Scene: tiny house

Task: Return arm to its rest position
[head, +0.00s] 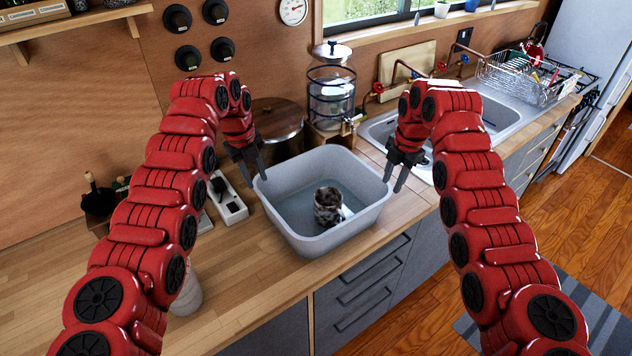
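My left arm is red and jointed; it comes in from the left and arches over the wooden counter. My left gripper (249,172) points down beside the left wall of a grey tub, with its two dark fingers apart and nothing between them. My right arm arches in from the right. My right gripper (393,178) hangs by the right rim of the tub, its fingers apart and nothing seen between them. The grey tub (325,236) stands on the counter and holds a dark patterned cup-like item (328,207).
Behind the tub are a large dark pot (279,122) and a glass dispenser (331,95). A sink (496,112) and a dish rack (525,78) lie to the right. A power strip (228,200) and a pale cup (187,294) are on the left. The front left counter is mostly clear.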

